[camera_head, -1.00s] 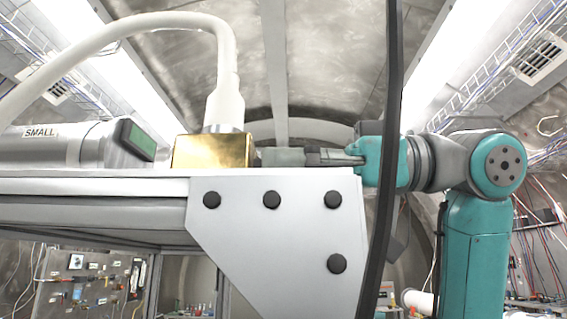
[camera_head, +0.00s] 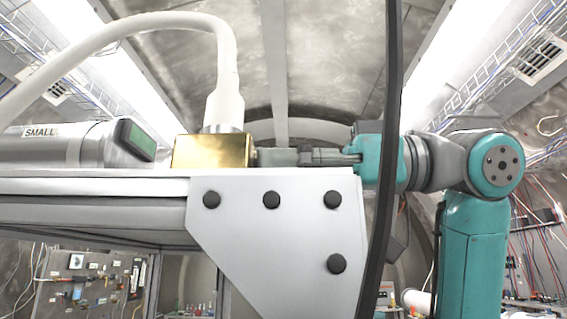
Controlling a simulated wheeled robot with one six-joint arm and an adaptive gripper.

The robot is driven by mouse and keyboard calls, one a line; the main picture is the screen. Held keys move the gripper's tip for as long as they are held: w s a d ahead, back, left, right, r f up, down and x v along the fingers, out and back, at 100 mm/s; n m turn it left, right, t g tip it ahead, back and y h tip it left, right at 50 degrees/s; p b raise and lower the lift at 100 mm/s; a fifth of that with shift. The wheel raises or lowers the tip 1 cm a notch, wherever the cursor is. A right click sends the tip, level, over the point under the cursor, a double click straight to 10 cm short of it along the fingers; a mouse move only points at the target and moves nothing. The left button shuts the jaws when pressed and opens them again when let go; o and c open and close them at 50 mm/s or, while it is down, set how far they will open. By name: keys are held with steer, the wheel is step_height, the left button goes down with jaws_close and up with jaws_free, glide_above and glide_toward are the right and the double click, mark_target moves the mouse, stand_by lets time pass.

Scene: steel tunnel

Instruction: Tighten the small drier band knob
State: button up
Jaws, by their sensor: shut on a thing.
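The small drier, a grey cylinder (camera_head: 60,147) labelled "SMALL" with a green display (camera_head: 138,140) at its end, lies on the bench at the left. A brass block (camera_head: 212,151) sits to the right of the display, with a white hose fitting (camera_head: 225,105) on top. My gripper (camera_head: 275,157) reaches in from the right, level, with its fingers at the block's right side. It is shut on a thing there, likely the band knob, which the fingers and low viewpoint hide. I cannot make out the knob itself.
The bench top edge (camera_head: 90,172) runs just below the block and gripper, with a bolted steel plate (camera_head: 275,230) in front. A dark vertical cable or bar (camera_head: 385,200) crosses before my arm. The white hose (camera_head: 120,28) arches over the drier.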

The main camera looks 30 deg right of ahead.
steer(key=shift+m, duration=2.6)
steer(key=o, duration=1.1)
steer(key=shift+o, duration=0.2)
steer(key=shift+d, duration=0.1)
steer(key=v, duration=1.2)
